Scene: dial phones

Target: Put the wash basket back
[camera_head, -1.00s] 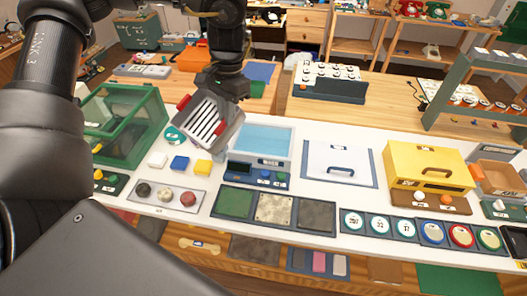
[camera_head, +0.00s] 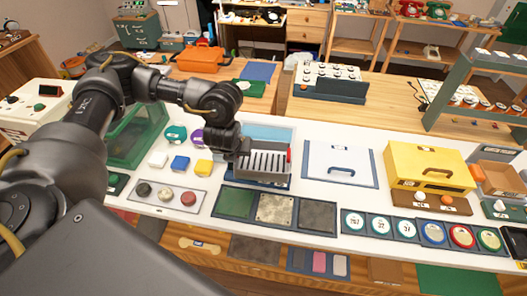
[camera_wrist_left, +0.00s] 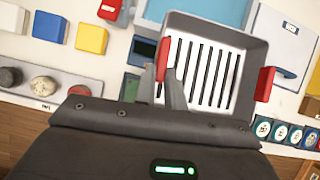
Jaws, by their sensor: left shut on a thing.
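The wash basket (camera_head: 266,163) is a grey tray with a white slotted floor and red handles. My left gripper (camera_head: 241,152) is shut on its left side and holds it tilted over the front of the wash tank (camera_head: 268,131), which has light blue inside. In the left wrist view my fingers (camera_wrist_left: 170,88) close at the near red handle of the basket (camera_wrist_left: 224,72), and the other red handle is at the right. The basket hides the tank's front part, and I cannot tell whether they touch. My right gripper is not in view.
A green clear-sided box (camera_head: 138,135) stands left of the tank. A white lidded panel (camera_head: 338,163) and a yellow case (camera_head: 428,167) are to the right. Three tray pads (camera_head: 275,208) lie in front.

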